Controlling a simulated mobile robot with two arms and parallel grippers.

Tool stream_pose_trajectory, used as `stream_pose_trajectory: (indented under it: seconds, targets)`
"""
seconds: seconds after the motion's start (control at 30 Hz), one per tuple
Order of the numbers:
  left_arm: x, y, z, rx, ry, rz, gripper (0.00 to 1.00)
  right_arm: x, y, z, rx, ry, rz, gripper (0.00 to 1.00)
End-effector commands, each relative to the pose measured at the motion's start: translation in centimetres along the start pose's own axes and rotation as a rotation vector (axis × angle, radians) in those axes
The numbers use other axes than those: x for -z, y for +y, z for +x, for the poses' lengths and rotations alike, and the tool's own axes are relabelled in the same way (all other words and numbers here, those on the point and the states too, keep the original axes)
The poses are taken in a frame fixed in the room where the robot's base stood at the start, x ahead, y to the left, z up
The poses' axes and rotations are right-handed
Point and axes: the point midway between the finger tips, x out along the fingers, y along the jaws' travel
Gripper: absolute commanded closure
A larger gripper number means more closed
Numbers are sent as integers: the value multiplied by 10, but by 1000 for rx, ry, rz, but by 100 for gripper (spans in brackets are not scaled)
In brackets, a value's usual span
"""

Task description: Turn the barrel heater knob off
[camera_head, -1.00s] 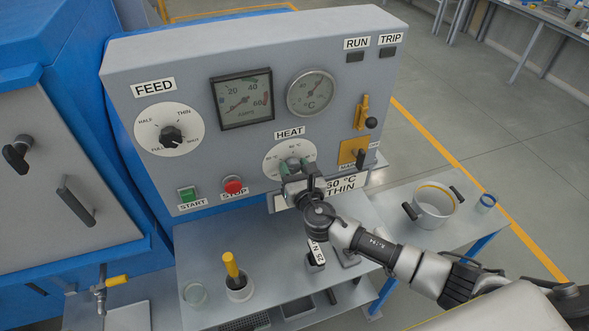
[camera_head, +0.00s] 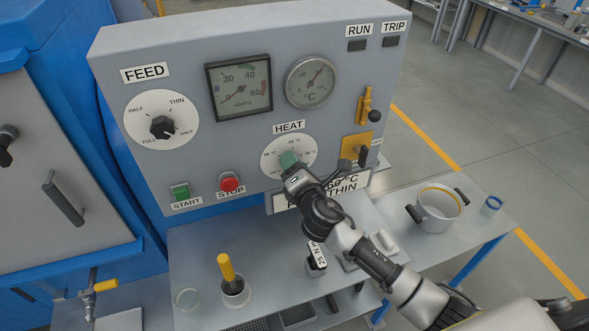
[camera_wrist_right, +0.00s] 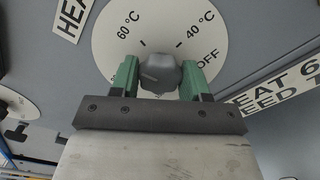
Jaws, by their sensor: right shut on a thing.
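The grey heater knob (camera_wrist_right: 158,70) sits at the centre of a white dial under the HEAT label (camera_head: 289,127). The dial (camera_head: 303,150) reads 60 °C, 40 °C and OFF in the right wrist view. My right gripper (camera_head: 290,163) is at the knob, its green fingers shut on the knob's two sides, as the right wrist view also shows (camera_wrist_right: 160,78). In the head view the gripper hides the knob. I cannot tell which mark the knob points to. My left gripper is not in view.
The panel also holds the FEED knob (camera_head: 162,127), a green START button (camera_head: 180,191), a red STOP button (camera_head: 230,183) and a yellow lever (camera_head: 366,103). A sign (camera_head: 345,188) hangs below the dial. A pot (camera_head: 438,207) and a yellow-handled tool (camera_head: 228,270) stand on the shelf below.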

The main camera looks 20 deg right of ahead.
Motion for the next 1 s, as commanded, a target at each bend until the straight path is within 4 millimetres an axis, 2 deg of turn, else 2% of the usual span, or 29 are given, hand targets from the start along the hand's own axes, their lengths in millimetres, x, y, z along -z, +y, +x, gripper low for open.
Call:
stream_pose_trajectory:
  seconds: [0.4, 1.0]
  targets:
    - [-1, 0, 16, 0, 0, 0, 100, 1, -3, 0, 2, -1, 399, 78]
    - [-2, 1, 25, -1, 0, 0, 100, 2, -3, 0, 2, -1, 969, 78]
